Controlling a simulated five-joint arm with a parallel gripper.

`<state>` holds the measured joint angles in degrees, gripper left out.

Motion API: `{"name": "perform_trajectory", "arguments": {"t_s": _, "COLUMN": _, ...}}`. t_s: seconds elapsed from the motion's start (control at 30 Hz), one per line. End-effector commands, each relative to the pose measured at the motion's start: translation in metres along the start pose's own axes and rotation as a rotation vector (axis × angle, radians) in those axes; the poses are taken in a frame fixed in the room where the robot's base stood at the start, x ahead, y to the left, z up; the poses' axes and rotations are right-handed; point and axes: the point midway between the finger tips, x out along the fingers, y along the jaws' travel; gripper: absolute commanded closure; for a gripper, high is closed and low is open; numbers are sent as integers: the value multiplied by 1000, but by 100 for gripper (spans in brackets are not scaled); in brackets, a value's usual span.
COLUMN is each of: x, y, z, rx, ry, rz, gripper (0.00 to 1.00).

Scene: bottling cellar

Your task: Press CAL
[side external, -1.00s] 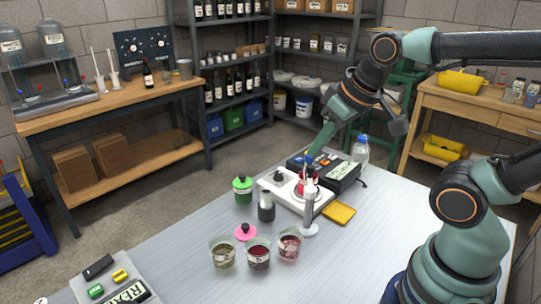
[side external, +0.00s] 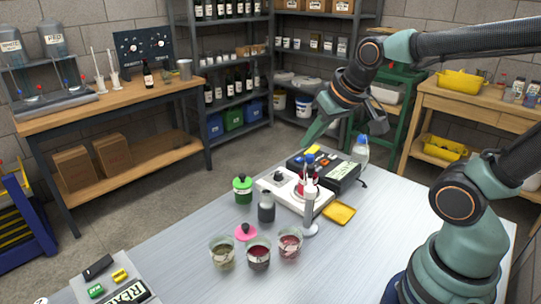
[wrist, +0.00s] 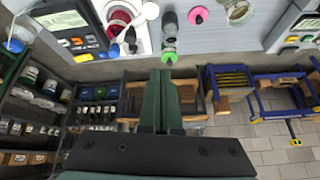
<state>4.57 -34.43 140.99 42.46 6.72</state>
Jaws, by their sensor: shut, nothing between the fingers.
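A dark meter box (side external: 343,171) with a pale green display stands at the table's far edge in the side external view. It also shows at the upper left of the wrist view (wrist: 62,21), with small coloured keys (wrist: 80,41) along one edge. I cannot read which key is CAL. My gripper (side external: 308,139) is shut and empty, raised above and just beyond the meter. In the wrist view its fingers (wrist: 168,74) point up the picture, to the right of the meter and apart from it.
A white stirrer (side external: 283,187) with a red-filled vessel and a probe stands beside the meter. A green-capped jar (side external: 242,190), a dark bottle (side external: 266,207), beakers (side external: 258,253) and a yellow tray (side external: 339,214) are nearby. A blue-capped bottle (side external: 360,152) stands behind. The table's right front is clear.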

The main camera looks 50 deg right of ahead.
Motion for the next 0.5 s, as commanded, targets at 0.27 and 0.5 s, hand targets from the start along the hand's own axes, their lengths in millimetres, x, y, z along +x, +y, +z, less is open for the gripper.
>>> {"name": "perform_trajectory", "arguments": {"t_s": 0.27, "x": 54, "y": 58, "z": -46, "rx": 362, "ry": 104, "rz": 68, "gripper": 100}}
{"name": "perform_trajectory", "arguments": {"t_s": 0.5, "x": 100, "y": 120, "z": -69, "rx": 660, "ry": 217, "rz": 111, "gripper": 100}}
